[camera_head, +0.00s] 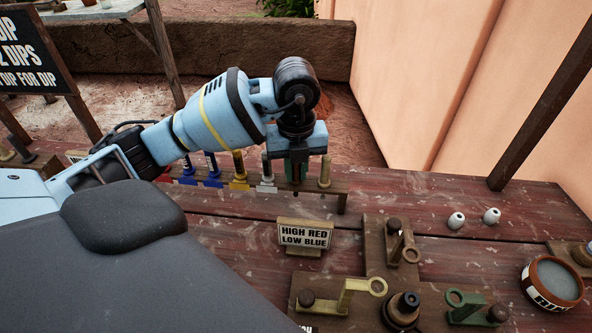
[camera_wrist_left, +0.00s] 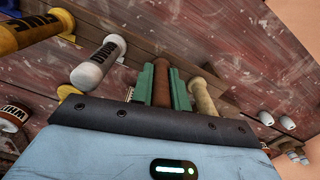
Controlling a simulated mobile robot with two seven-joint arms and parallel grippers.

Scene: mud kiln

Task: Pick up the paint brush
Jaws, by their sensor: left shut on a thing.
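My left gripper (camera_head: 296,170) points down at the wooden rack (camera_head: 329,189) along the back of the table. In the left wrist view its green fingers (camera_wrist_left: 163,88) are shut on the brown handle of the paint brush (camera_wrist_left: 162,72), one finger on each side. The brush's lower end is hidden. A tan handle (camera_head: 325,171) stands just right of the gripper. White (camera_head: 267,172), yellow (camera_head: 239,170) and blue (camera_head: 212,170) handles stand in the rack to its left. My right gripper is not in view.
A "HIGH RED LOW BLUE" sign (camera_head: 306,236) stands in front of the rack. Keys or levers on a wooden cross frame (camera_head: 376,233) lie nearer. Two small white knobs (camera_head: 456,220) and a round jar (camera_head: 552,283) are at the right. The pink wall (camera_head: 440,90) rises behind the table.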

